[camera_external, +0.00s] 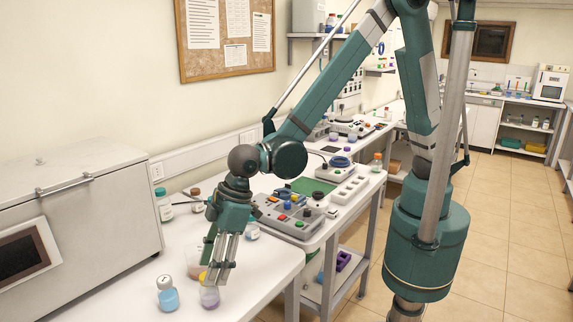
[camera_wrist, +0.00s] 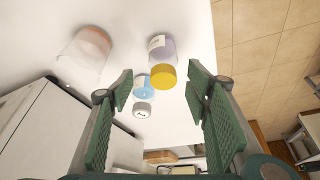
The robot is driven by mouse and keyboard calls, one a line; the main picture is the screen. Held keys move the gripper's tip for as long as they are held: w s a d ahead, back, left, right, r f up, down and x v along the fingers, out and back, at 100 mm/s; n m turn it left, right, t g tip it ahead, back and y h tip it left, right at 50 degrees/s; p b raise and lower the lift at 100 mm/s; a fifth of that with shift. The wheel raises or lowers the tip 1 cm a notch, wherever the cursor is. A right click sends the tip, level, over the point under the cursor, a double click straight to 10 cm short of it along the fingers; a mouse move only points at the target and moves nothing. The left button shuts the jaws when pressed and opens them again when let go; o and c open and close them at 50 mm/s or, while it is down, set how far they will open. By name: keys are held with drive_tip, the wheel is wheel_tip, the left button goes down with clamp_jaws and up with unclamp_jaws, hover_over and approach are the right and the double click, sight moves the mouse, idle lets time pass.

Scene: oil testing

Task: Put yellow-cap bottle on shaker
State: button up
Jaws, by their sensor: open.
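The yellow-cap bottle (camera_external: 209,295) stands on the near white table in the external view, with pale purple contents. In the wrist view the bottle (camera_wrist: 163,51) shows a yellow cap (camera_wrist: 163,76) between the spread fingers, a little ahead of the tips. My gripper (camera_external: 217,276) points down over this bottle and partly hides it. In the wrist view my gripper (camera_wrist: 160,86) is open with nothing clasped. A grey device with coloured buttons (camera_external: 287,217) sits on the table beyond; I cannot tell whether it is the shaker.
A white-capped bottle of blue liquid (camera_external: 168,297) stands close left of the yellow-cap bottle. A beaker with pinkish-brown contents (camera_wrist: 88,48) is also close; my gripper partly hides it in the external view. A large grey box (camera_external: 80,215) borders the table's left.

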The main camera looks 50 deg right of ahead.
drive_tip(key=shift+s+d+r+p, duration=0.25)
drive_tip(key=shift+s+r, duration=0.15)
drive_tip(key=shift+r, duration=0.25)
drive_tip(key=shift+s+d+r+p, duration=0.1)
drive_tip(key=shift+s+d+r, duration=0.2)
drive_tip(key=shift+r, duration=0.3)
drive_tip(key=w+d+r+m+t+b, duration=0.1)
drive_tip(key=w+d+r, duration=0.3)
drive_tip(key=w+d, duration=0.3)
drive_tip(key=w+d+r+m+b, duration=0.1)
drive_tip(key=w+d+r+m, duration=0.3)
drive_tip(key=d, duration=0.6)
drive_tip(key=w+d+r+m+t+h+b, duration=0.1)
drive_tip(key=w+d+r, duration=0.15)
drive_tip(key=d, duration=0.75)
drive_tip(key=w+d+r+t, duration=0.1)
drive_tip(key=w+d+r, duration=0.15)
drive_tip(key=d, duration=0.65)
drive_tip(key=s+d+m+h+b, duration=0.1)
drive_tip(key=s+d+m, duration=0.1)
drive_tip(key=d, duration=0.9)
drive_tip(key=s+d+f+m+t+h+b, duration=0.1)
drive_tip(key=s+d+m, duration=0.2)
drive_tip(key=d, duration=0.9)
drive_tip(key=s+d+f+m+t+h+b, duration=0.1)
drive_tip(key=s+d, duration=0.4)
drive_tip(key=d, duration=0.7)
drive_tip(key=shift+s+m+b, duration=0.3)
drive_tip(key=shift+m+b, duration=0.05)
drive_tip(key=shift+m, duration=0.35)
